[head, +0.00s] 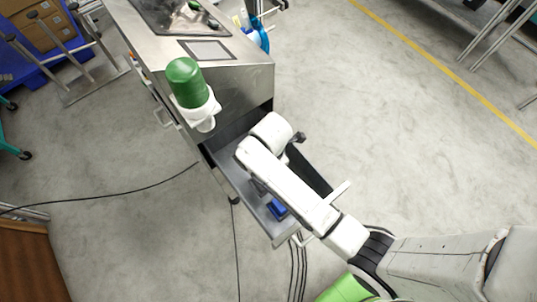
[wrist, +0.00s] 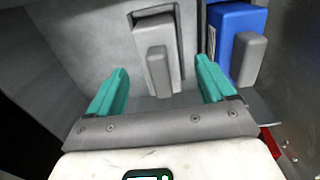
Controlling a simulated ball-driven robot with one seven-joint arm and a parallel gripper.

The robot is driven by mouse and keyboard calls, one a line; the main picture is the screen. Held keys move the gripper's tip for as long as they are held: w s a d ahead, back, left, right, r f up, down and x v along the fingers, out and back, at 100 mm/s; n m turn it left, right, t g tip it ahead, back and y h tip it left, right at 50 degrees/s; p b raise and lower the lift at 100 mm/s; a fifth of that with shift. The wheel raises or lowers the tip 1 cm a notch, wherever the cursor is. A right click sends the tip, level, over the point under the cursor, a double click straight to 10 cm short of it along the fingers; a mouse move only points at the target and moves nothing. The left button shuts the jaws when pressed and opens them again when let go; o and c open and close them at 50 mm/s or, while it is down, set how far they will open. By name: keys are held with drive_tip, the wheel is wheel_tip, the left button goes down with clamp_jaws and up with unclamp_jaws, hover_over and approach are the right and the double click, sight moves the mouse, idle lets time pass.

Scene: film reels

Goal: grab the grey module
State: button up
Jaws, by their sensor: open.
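The grey module (wrist: 157,62) shows in the wrist view as a light grey block with a raised grey part on its face, at the top centre. My gripper (wrist: 161,68) has two teal fingers spread apart, one to each side of the module's lower part in the picture. I see no clear contact between the fingers and the module. In the head view my white arm reaches over an open metal drawer, and my gripper and the grey module cannot be made out clearly there.
A blue module (wrist: 231,38) with a grey part stands right of the right finger; a blue piece (head: 277,208) shows in the drawer (head: 238,183). The metal drawer walls are close around. Black cables cross the floor.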

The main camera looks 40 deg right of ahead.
drive_tip(key=f, duration=0.4)
drive_tip(key=shift+a+f, duration=0.2)
drive_tip(key=shift+f, duration=0.2)
drive_tip(key=shift+c, duration=0.3)
drive_tip(key=c, duration=1.2)
